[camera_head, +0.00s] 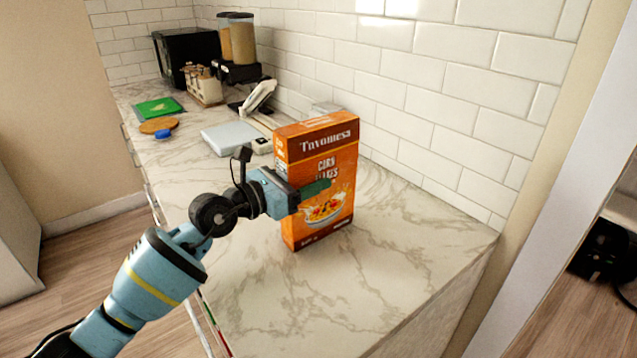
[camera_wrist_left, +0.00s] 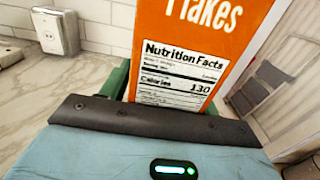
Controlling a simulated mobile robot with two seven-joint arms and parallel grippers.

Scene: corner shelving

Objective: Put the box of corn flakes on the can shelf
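The orange box of corn flakes (camera_head: 322,165) stands upright on the marble counter, close to the tiled wall. My left gripper (camera_head: 308,190) is at its narrow side, about mid-height, with one green finger lying across the front face. In the left wrist view the box's nutrition panel (camera_wrist_left: 180,75) faces the palm, and green fingers show on both sides of it. The fingers straddle the box; I cannot tell whether they press on it. My right gripper and the can shelf are not in view.
The marble counter (camera_head: 400,250) is clear in front and to the right of the box. Behind it are a white scale-like device (camera_head: 228,137), a green board (camera_head: 158,107), cereal dispensers (camera_head: 240,45) and a black appliance (camera_head: 188,52). The tiled wall (camera_head: 430,110) bounds the back.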

